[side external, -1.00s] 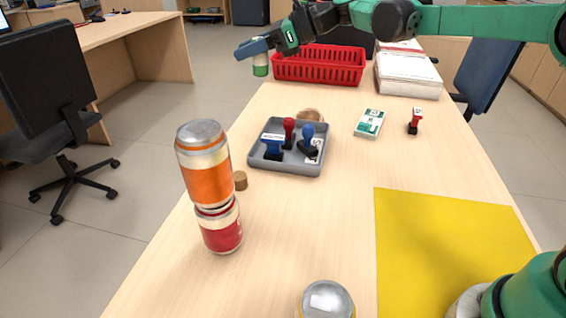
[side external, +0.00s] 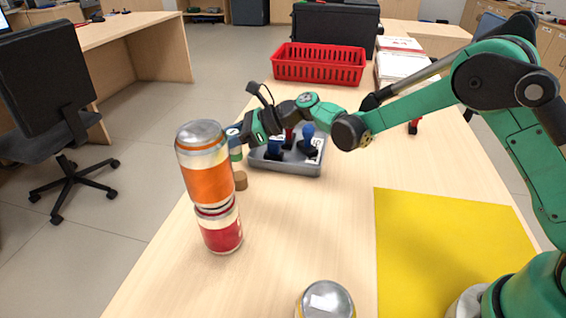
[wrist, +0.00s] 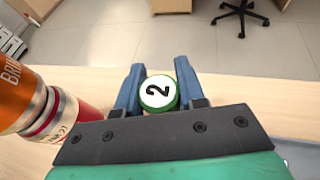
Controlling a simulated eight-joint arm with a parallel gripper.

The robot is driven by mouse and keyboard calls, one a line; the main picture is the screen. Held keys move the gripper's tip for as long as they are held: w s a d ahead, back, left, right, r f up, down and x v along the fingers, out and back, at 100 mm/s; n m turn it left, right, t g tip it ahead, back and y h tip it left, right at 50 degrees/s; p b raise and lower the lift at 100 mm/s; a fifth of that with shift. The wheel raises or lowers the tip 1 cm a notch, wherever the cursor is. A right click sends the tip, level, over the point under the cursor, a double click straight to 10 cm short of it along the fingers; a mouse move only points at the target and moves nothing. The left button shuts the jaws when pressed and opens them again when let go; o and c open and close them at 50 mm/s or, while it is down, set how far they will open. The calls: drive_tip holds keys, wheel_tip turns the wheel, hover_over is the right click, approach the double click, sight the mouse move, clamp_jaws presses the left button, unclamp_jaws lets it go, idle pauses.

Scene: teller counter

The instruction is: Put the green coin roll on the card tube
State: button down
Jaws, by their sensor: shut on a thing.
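My gripper (side external: 236,132) is shut on the green coin roll (side external: 235,150), held upright. In the wrist view the roll's white end marked "2" (wrist: 158,92) sits between the blue fingers (wrist: 158,78). A short brown cylinder, which looks like the card tube (side external: 240,181), stands on the counter behind the stacked cans. In the side view the roll appears just above this tube, with a small gap between them. I cannot tell how well they line up in depth. The tube is hidden in the wrist view.
An orange can (side external: 205,178) on a red can (side external: 221,232) stands close to the tube; the stack is at left in the wrist view (wrist: 30,100). A grey tray (side external: 290,167) with stamps lies under my arm. A red basket (side external: 318,65) is farther back.

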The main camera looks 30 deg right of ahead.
drive_tip(key=shift+f, duration=2.1)
drive_tip(key=shift+f, duration=0.2)
drive_tip(key=c, duration=0.5)
unclamp_jaws()
drive_tip(key=shift+c, duration=0.2)
drive_tip(key=shift+r, duration=0.1)
